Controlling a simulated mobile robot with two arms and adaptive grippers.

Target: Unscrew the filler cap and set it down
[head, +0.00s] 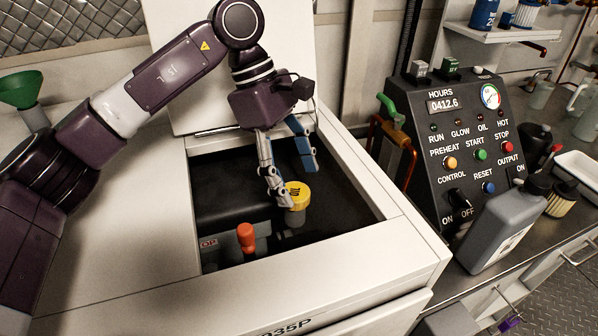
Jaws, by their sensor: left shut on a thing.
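The yellow filler cap (298,197) with dark markings shows inside the open bay of the white machine housing. A grey neck (295,218) is directly below it; I cannot tell whether the cap touches it or is slightly raised. My left gripper (297,186) reaches down into the bay from above, one finger at the cap's left side and the blue-sided finger behind it. It is shut on the yellow cap. The finger contacts are partly hidden. My right gripper is out of view.
A red-orange knob (246,236) stands in the bay left of the cap. The bay has a white rim (335,238). To the right are a control panel (466,145) and a grey jug (503,226). A green funnel (22,89) is at far left. The white top at left is mostly clear.

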